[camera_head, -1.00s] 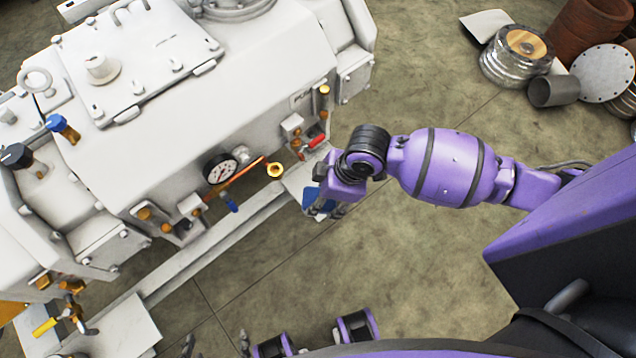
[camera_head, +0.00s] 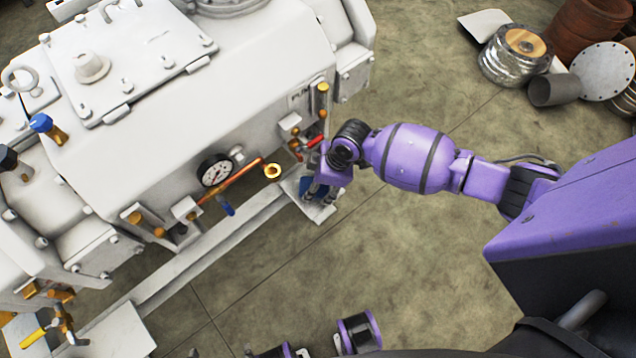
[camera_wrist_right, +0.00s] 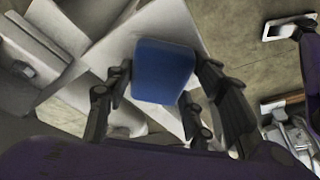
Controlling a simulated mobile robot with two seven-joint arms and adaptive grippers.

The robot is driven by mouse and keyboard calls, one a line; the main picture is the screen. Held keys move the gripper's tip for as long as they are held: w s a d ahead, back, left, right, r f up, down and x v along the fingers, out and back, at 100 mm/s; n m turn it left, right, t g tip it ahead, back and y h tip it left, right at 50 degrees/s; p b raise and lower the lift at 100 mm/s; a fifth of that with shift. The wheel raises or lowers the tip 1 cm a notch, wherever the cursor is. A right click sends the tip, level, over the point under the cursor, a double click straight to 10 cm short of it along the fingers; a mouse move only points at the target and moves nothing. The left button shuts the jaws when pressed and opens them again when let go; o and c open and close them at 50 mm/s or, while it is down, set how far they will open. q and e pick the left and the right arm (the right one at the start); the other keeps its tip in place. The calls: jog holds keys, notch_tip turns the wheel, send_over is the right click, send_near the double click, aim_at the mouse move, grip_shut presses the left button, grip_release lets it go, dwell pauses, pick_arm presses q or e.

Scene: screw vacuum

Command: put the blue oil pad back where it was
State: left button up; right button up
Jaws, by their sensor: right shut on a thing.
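The blue oil pad (camera_head: 309,187) is in my right gripper (camera_head: 322,191), at the right end of the white machine's base. In the right wrist view the blue pad (camera_wrist_right: 163,70) is a rounded block between the dark fingers of my right gripper (camera_wrist_right: 165,92), which is shut on it. A white base plate (camera_head: 319,213) shows below and around the pad. I cannot tell whether the pad touches the plate.
The white machine (camera_head: 150,120) fills the left, with a pressure gauge (camera_head: 216,171), a copper pipe (camera_head: 235,182) and a red-handled valve (camera_head: 315,142) near my right gripper. Metal parts and a grey pipe (camera_head: 553,90) lie at the upper right. The middle floor is clear.

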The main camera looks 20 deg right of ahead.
jog(key=o, duration=1.1)
jog(key=shift+f, duration=0.1)
jog(key=shift+r, duration=0.25)
jog(key=p+v, duration=0.2)
jog(key=v, duration=1)
jog(key=shift+d+f, duration=0.1)
jog(key=shift+s, duration=0.1)
